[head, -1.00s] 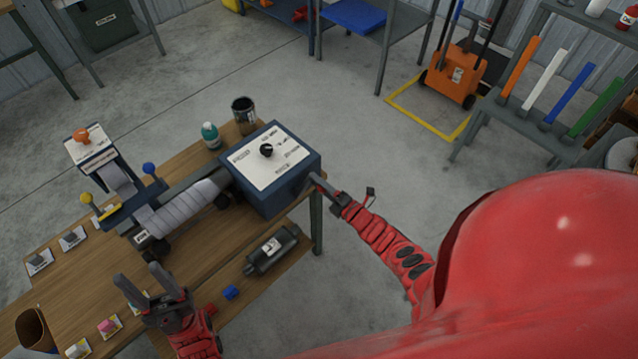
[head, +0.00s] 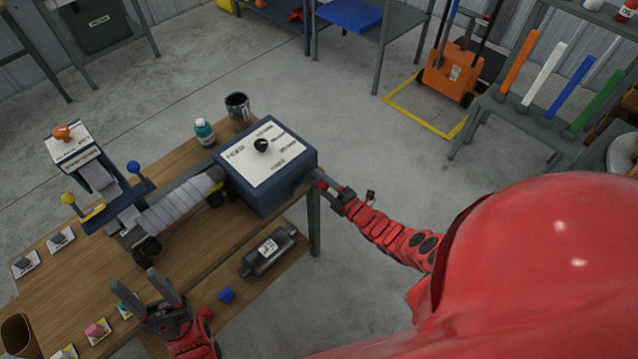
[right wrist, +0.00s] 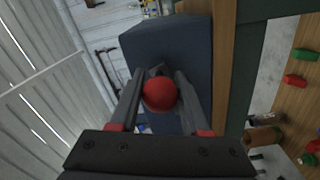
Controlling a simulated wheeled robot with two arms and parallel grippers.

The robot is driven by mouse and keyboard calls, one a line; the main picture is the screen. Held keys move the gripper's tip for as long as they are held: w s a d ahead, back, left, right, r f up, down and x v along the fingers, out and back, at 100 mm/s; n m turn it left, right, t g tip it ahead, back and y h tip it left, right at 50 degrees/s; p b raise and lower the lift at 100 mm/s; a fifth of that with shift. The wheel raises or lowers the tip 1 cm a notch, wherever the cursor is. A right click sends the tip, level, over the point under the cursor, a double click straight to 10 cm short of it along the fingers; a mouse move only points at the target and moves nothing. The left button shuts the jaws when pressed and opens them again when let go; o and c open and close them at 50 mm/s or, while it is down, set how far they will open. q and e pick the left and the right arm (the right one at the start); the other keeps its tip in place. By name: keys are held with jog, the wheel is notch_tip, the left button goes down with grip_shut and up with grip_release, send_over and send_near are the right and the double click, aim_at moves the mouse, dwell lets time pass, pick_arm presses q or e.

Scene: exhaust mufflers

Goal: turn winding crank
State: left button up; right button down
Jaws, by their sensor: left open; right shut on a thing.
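The winding machine's blue box (head: 285,192) stands at the right end of the wooden table, with a white labelled top and a black knob (head: 261,146). My right gripper (head: 321,181) is at the box's right side. In the right wrist view, its fingers (right wrist: 160,95) are shut on the red ball-shaped crank knob (right wrist: 160,92), just off the blue box face. The crank arm behind the knob is mostly hidden. My left gripper (head: 148,279) is open and empty above the table's front part, apart from the machine.
A grey roller section (head: 180,208) with yellow and blue ball levers runs left from the box. Open floor lies behind the table.

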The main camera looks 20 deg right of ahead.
jog(key=shift+f+m, duration=0.3)
jog(key=shift+m, duration=0.1)
jog(key=shift+b, duration=0.3)
jog(key=shift+c, duration=2)
grip_release()
jog(key=shift+w, duration=0.15)
jog(key=v, duration=1.7)
jog(key=shift+s, duration=0.2)
jog(key=shift+d, duration=0.1)
